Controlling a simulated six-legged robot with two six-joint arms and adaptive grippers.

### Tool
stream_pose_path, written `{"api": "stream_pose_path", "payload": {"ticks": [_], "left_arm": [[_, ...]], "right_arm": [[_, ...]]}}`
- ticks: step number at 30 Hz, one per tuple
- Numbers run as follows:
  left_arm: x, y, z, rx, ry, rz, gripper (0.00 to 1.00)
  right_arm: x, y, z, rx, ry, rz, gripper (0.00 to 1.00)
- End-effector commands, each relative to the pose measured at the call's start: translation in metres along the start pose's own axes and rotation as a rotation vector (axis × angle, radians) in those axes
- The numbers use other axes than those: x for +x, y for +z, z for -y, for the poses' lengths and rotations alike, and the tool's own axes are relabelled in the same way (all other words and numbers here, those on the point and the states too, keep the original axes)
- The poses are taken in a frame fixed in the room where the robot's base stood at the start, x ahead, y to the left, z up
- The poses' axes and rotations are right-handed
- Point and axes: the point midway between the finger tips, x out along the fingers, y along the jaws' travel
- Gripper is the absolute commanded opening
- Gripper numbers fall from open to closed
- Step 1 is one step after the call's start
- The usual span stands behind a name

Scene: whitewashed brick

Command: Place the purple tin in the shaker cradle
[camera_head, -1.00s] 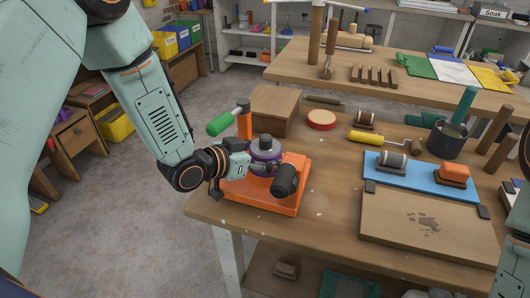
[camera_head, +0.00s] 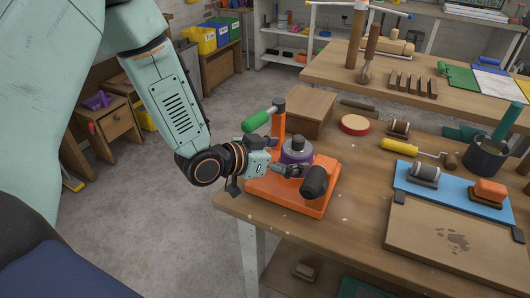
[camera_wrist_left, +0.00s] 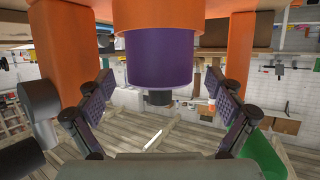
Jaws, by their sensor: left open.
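The purple tin (camera_head: 296,157) stands upright in the orange shaker cradle (camera_head: 318,207), with a dark knob on top. In the left wrist view, which appears upside down, the tin (camera_wrist_left: 159,65) sits against an orange ring of the cradle (camera_wrist_left: 160,20). My left gripper (camera_head: 284,170) is beside the tin at the cradle's left. In the wrist view my left gripper (camera_wrist_left: 160,84) is open, its two pads spread either side of the tin with gaps between. The tin's lower part is hidden by the ring. My right gripper is out of view.
An orange post with a green handle (camera_head: 257,121) rises behind the tin, close to my left gripper. A dark cylinder (camera_head: 314,180) sits at the cradle's front. A wooden box (camera_head: 305,108) stands behind. A blue mat (camera_head: 450,188) lies right, with bare table between.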

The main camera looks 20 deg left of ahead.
Motion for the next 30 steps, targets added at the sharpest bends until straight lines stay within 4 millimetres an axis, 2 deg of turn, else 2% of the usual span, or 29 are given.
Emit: {"api": "stream_pose_path", "payload": {"ticks": [6,15,22,30], "left_arm": [[-0.03,-0.002,0.001,-0.006,-0.003,-0.003,0.93],[-0.06,-0.003,0.001,-0.006,-0.002,-0.003,0.93],[-0.077,-0.002,0.001,-0.004,-0.003,-0.001,0.93],[-0.085,-0.001,0.0,-0.001,0.0,-0.001,0.93]], "right_arm": [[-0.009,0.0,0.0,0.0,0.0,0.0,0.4],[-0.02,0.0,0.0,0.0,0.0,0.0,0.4],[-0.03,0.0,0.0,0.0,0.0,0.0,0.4],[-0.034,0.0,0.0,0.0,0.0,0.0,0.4]]}}
